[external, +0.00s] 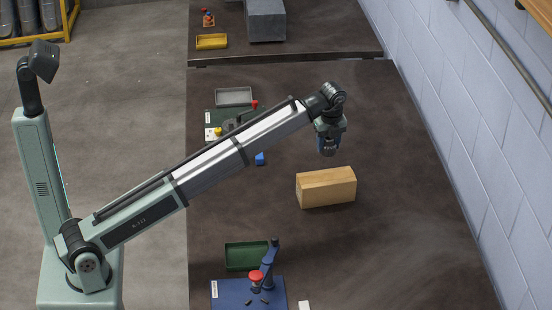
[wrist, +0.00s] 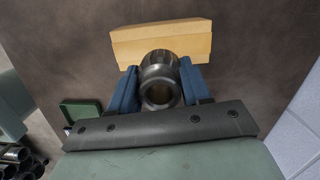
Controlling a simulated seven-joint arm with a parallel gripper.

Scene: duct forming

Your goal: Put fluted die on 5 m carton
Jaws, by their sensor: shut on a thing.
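My gripper (wrist: 160,88) has blue fingers that are shut on a shiny metal ring-shaped piece, the fluted die (wrist: 160,80), with an open bore facing the camera. The 5 m carton (external: 326,187) is a tan, wood-coloured block lying on the dark table. In the wrist view the carton (wrist: 160,43) lies just beyond the die, which overlaps its near edge in the picture. In the external view my gripper (external: 328,145) is up in the air, just behind the carton in the picture. The die is dark and hard to make out there.
A green tray (external: 246,256) and a blue-based hand press (external: 268,268) with a red knob stand at the front. A grey tray (external: 233,97), another press and a small blue block (external: 259,159) are further back. The table right of the carton is clear up to the wall (external: 450,120).

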